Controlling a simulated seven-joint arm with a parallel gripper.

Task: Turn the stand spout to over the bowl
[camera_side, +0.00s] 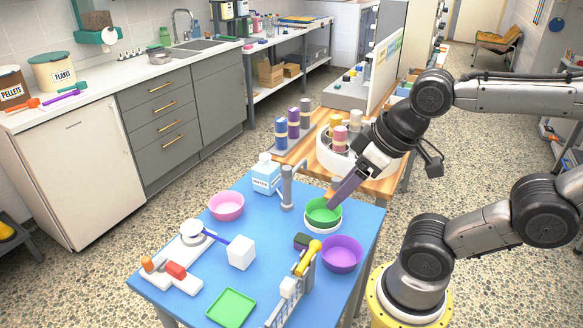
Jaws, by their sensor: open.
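The grey stand (287,188) stands upright on the blue table, left of the green bowl. A short spout shows at its top; its exact direction is hard to tell. A green bowl (322,212) sits in a white ring or dish, right of the stand. A pink bowl (226,207) is left of the stand and a purple bowl (342,254) is at the right front. My gripper (333,203) is open, its long dark fingers pointing down at the green bowl's right rim. It is apart from the stand. Whether it touches the bowl cannot be told.
A yellow-topped grey rack (300,275), a white cube (241,252), a scale-like device (180,272) and a green tray (231,307) fill the front of the blue table (252,288). A wooden table with a white round unit (357,160) is behind.

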